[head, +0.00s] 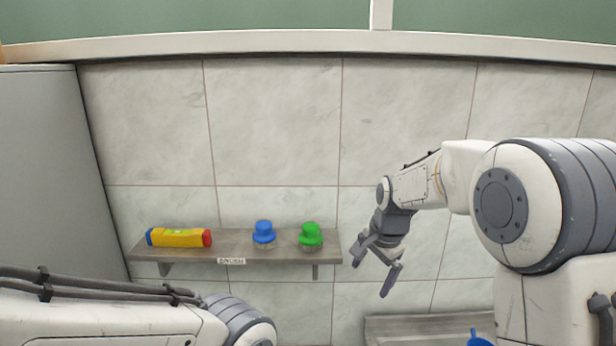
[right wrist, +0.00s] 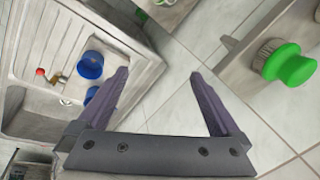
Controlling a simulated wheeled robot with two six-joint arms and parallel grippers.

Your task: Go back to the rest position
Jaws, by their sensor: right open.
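My right gripper (head: 376,266) is in front of the tiled wall, just right of the shelf's right end. It is open and nothing is between its fingers. In the right wrist view its two dark fingers (right wrist: 162,100) stand wide apart over bare tiles. My left arm enters the head view at the lower left, but its gripper is not in view.
A wall shelf (head: 190,245) holds a yellow tube (head: 180,238), a blue-topped brush (head: 263,233) and a green-topped brush (head: 311,236). The green one shows in the right wrist view (right wrist: 290,66). A sink unit (right wrist: 130,50) holds blue items (right wrist: 90,65).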

